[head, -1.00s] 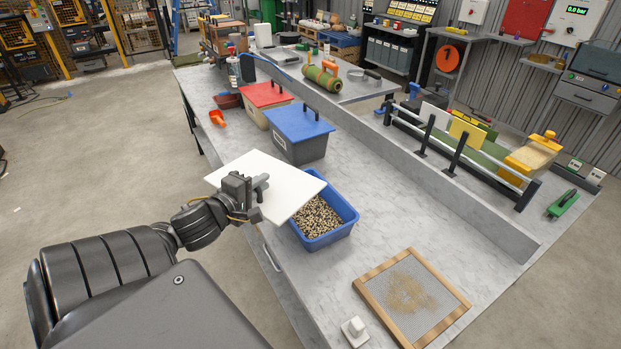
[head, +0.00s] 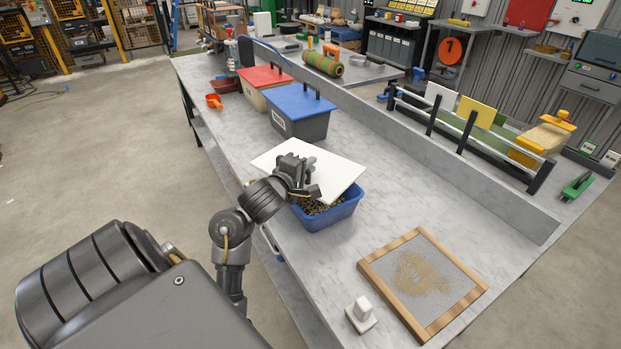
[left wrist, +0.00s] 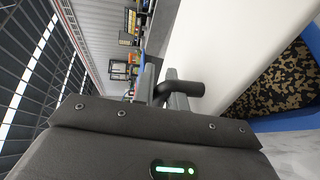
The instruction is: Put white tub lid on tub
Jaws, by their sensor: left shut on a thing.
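The white lid (head: 335,172) is a flat panel with a dark grey handle. My left gripper (head: 298,178) is shut on that handle and holds the lid over the blue tub (head: 335,215). The tub is filled with speckled pellets, and its front part shows below the lid. In the left wrist view the fingers (left wrist: 172,92) close on the dark handle (left wrist: 188,89), with the white lid (left wrist: 215,45) beside it. The blue rim and pellets (left wrist: 285,80) show at the right, with the lid's edge apart from the rim. My right gripper is not in view.
A grey tub with a blue lid (head: 300,102) and one with a red lid (head: 264,78) stand behind. A wood-framed sieve (head: 422,280) and a white block (head: 361,313) lie in front. A raised ledge (head: 440,165) runs along the right.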

